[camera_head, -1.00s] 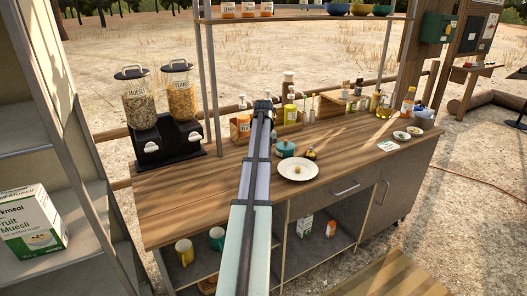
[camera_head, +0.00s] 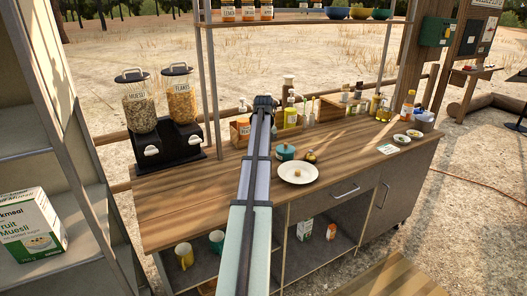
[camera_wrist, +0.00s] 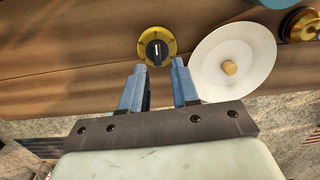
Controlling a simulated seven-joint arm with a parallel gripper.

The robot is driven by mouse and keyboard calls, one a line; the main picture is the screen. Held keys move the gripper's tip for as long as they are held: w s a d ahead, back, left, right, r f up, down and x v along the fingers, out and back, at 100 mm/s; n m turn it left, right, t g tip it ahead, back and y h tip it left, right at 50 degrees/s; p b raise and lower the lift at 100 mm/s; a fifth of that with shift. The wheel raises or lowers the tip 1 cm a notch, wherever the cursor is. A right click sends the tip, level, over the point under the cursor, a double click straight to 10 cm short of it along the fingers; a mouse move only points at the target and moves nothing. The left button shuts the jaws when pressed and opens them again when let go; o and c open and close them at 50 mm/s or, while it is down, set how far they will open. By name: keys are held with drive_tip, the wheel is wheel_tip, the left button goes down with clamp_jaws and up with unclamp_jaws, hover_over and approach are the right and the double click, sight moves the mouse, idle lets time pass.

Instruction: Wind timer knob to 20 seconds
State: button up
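The timer is a round yellow dial with dark marks (camera_wrist: 171,43) on the wooden counter, seen in the wrist view. Its black knob (camera_wrist: 155,50) sits in the middle, with a pale pointer line running roughly up the picture. The dial's numbers are too small to read surely. My gripper (camera_wrist: 157,68) is open and empty. Its two blue fingers are spread apart just below the dial in the picture, apart from the knob as far as I can tell. In the head view my arm's end (camera_head: 264,103) is over the counter, and the timer is hidden behind the arm.
A white plate (camera_wrist: 210,75) with a small tan piece lies close right of the timer. Cereal dispensers (camera_head: 160,112) stand at the left. The counter's front left (camera_head: 185,205) is clear.

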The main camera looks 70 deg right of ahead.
drive_tip(key=n, duration=0.3)
drive_tip(key=shift+r, duration=0.35)
drive_tip(key=n, duration=0.5)
drive_tip(key=shift+r, duration=0.2)
drive_tip(key=n, duration=0.8)
drive_tip(key=shift+a+n, duration=0.1)
drive_tip(key=shift+n, duration=0.3)
drive_tip(key=n, duration=0.8)
drive_tip(key=shift+a+n, duration=0.1)
drive_tip(key=shift+n, duration=0.3)
drive_tip(key=n, duration=0.5)
drive_tip(key=shift+a, duration=0.1)
drive_tip(key=n, duration=0.3)
drive_tip(key=shift+n, duration=0.4)
drive_tip(key=shift+f, duration=2.7)
